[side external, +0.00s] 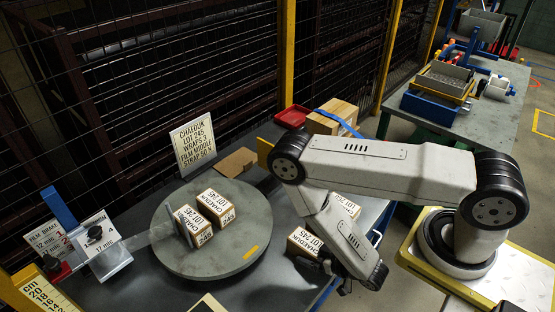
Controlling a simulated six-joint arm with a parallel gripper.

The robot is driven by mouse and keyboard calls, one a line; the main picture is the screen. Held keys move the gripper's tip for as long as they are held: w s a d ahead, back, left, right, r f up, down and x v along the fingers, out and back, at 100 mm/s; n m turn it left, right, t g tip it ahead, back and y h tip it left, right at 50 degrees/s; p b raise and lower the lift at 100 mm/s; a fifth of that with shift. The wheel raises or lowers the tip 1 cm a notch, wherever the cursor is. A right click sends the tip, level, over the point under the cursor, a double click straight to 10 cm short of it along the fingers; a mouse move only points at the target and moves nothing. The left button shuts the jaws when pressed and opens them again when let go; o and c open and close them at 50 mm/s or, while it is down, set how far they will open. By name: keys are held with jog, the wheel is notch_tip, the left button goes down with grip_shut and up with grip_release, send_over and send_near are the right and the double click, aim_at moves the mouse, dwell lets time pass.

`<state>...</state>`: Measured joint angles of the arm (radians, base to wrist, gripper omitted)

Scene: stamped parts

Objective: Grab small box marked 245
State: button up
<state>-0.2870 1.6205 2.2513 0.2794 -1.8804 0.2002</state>
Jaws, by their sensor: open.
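Several small tan boxes with white labels stand in the side external view. One box (304,243) is on the table right of the turntable, its label reading 245. Another box (346,206) is partly hidden behind my arm. Two more boxes, a rear one (216,207) and a front one (192,226), stand close together on the grey turntable (215,258), also marked 245. My gripper (334,277) is open, low beside the box right of the turntable. My arm hides part of the gripper, and I cannot tell whether it touches that box.
A lettered sign (193,142) stands behind the turntable. A clear plate, a film-brake sign (48,238) and a blue post (59,207) are at left. A red tray (293,117) and a larger carton (332,117) are at the back. Mesh fencing runs behind the table.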

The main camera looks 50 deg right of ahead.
aim_at(313, 245)
grip_shut()
dwell(0.3)
jog(key=shift+r, duration=0.1)
jog(key=shift+r, duration=4.85)
jog(key=shift+w, duration=0.15)
